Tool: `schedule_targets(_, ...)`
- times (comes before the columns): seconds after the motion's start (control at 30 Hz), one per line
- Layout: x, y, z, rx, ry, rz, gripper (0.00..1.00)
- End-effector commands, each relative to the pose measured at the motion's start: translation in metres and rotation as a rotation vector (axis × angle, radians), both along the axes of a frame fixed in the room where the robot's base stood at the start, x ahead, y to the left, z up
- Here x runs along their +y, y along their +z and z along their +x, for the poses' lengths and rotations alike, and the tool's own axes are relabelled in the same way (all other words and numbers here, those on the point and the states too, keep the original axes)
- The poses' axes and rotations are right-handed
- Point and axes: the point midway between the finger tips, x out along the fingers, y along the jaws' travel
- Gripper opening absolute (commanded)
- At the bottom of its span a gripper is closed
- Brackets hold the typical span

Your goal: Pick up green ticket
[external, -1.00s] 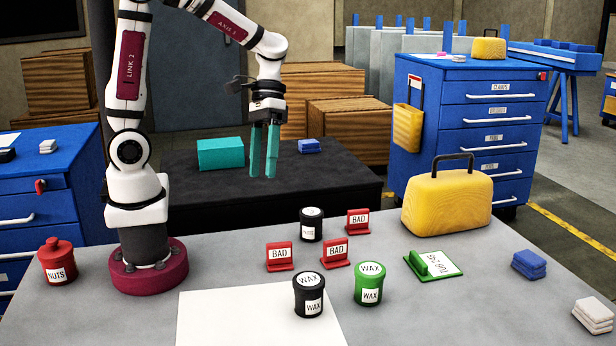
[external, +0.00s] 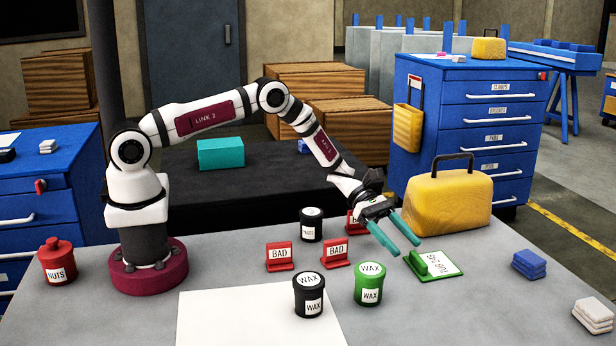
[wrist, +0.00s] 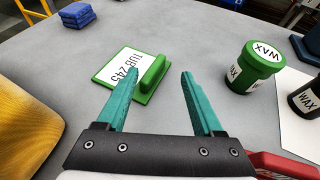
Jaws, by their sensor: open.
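The green ticket (external: 434,264) lies flat on the grey table, right of the green WAX tub. It has a green base with a raised green bar and a white label. In the wrist view the green ticket (wrist: 135,75) shows its label reading "TUB 245", just beyond the fingertips. My gripper (external: 408,247) is open and empty, its teal fingers pointing down and right, above and short of the ticket. In the wrist view my gripper (wrist: 158,78) has its fingers spread, with the ticket's bar between and ahead of them.
A green WAX tub (external: 369,284) and a black WAX tub (external: 309,295) stand left of the ticket. Red BAD signs (external: 336,252) stand further left. A yellow case (external: 447,203) stands behind the ticket. Blue cloths (external: 529,264) lie right, with clear table between.

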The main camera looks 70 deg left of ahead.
Motion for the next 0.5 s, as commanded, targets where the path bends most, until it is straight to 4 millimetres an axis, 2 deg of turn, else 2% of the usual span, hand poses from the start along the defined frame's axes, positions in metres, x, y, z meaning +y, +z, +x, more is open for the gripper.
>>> schedule_targets(0.1,-0.020,-0.009,0.012,-0.002,-0.004,0.001,0.68)
schedule_targets(0.23,-0.038,-0.016,0.019,-0.001,-0.003,0.001,0.68)
schedule_targets(0.47,-0.041,-0.018,0.021,0.001,-0.001,0.001,0.68)
schedule_targets(0.5,-0.041,-0.018,0.021,0.000,-0.001,0.001,0.65)
